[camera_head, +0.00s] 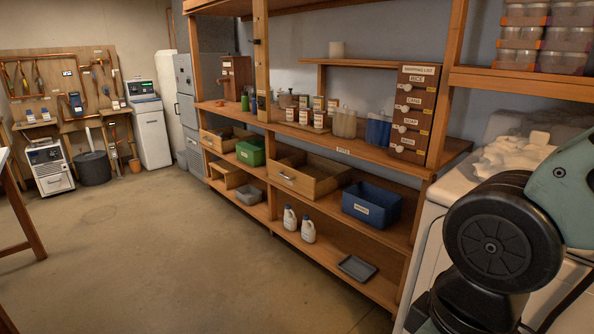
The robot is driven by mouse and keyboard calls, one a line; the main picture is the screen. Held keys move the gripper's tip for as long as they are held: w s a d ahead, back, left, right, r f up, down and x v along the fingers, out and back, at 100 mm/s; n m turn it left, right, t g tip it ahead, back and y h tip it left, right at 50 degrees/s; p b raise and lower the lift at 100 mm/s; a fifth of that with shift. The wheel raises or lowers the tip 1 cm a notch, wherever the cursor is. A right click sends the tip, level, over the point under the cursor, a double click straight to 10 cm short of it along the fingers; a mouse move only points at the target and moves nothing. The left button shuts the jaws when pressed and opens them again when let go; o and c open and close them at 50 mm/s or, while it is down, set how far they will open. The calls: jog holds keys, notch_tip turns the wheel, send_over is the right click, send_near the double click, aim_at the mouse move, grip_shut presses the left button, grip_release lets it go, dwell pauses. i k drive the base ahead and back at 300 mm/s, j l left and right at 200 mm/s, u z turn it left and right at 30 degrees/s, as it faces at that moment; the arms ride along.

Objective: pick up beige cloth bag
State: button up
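A beige, upright, soft-looking item (344,122) stands on the middle shelf, left of a similar blue one (378,131). It may be the beige cloth bag, but it is too small to be sure. A pale crumpled cloth-like heap (512,156) lies on the white appliance at the right. Part of my arm fills the lower right. My gripper is out of view.
The wooden shelving (340,149) holds several small jars, a labelled drawer cabinet (414,112), a blue bin (371,205) and a green box (251,152). The white appliance (428,245) adjoins my arm. The concrete floor (150,250) is open at left and centre.

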aim_at(344, 120)
jog(key=i+j+u, duration=0.15)
jog(key=i+u, duration=0.3)
jog(key=i, duration=0.15)
jog(key=i+l+u, duration=0.1)
jog(key=i+u, duration=0.3)
jog(key=i, duration=0.15)
